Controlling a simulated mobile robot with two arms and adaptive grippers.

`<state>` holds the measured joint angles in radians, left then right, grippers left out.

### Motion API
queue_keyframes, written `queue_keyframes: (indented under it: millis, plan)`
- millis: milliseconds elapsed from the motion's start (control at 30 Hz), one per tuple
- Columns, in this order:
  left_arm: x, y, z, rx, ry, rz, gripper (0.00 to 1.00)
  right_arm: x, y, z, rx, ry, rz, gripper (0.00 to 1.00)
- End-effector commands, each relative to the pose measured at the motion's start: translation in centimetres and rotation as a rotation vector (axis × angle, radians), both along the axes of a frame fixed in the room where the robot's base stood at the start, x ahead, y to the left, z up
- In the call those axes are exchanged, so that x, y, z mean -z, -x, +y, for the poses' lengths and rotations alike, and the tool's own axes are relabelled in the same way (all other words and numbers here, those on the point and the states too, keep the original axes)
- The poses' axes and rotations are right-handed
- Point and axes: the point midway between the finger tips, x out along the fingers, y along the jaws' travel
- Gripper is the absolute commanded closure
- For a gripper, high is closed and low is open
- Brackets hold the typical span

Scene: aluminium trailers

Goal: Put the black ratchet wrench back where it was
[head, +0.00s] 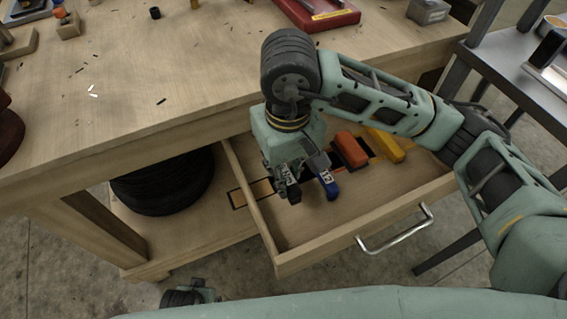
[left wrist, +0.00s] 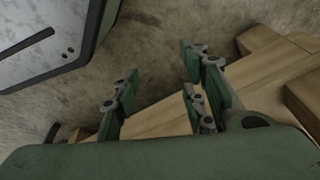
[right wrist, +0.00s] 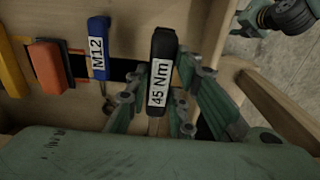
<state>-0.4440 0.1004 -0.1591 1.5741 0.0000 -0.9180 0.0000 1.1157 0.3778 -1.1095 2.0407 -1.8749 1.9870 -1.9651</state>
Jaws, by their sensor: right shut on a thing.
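The black-handled wrench, labelled "45 Nm", stands out between my right gripper's fingers in the right wrist view (right wrist: 163,72). My right gripper (right wrist: 155,112) is shut on it. In the head view this gripper (head: 284,190) is at the left side of the open drawer (head: 375,205), and the arm hides much of the wrench. Beside it in the drawer is a blue tool labelled "M12" (head: 326,183), which also shows in the right wrist view (right wrist: 98,48). My left gripper (left wrist: 160,82) is open and empty; part of it shows low in the head view (head: 190,296).
An orange tool (head: 350,148) and a yellow tool (head: 385,145) lie farther right in the drawer. The drawer's front part is clear. The wooden workbench (head: 130,85) is above, with a tyre (head: 162,185) below. A metal table (head: 520,80) stands at right.

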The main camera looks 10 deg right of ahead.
Motion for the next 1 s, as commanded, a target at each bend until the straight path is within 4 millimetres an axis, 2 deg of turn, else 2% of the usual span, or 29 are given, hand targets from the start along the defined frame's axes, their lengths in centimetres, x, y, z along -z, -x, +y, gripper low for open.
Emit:
queue_keyframes:
  millis: [300, 500, 733, 1000]
  plan:
    - [-3.1, -1.7, -0.2, -0.004, 0.002, -0.023, 0.60, 3.4, 0.0, 0.0, 0.002, -0.001, 0.001, 1.00]
    - [-5.0, -2.2, -0.2, -0.006, 0.003, -0.032, 0.60, 4.9, 0.0, 0.1, 0.002, -0.001, -0.001, 1.00]
    - [-6.3, -2.5, -0.2, -0.007, 0.003, -0.037, 0.60, 5.8, 0.0, 0.1, 0.002, -0.002, -0.002, 1.00]
    - [-6.5, -2.5, -0.3, -0.007, 0.004, -0.038, 0.60, 5.8, 0.0, 0.1, 0.002, -0.002, -0.002, 1.00]
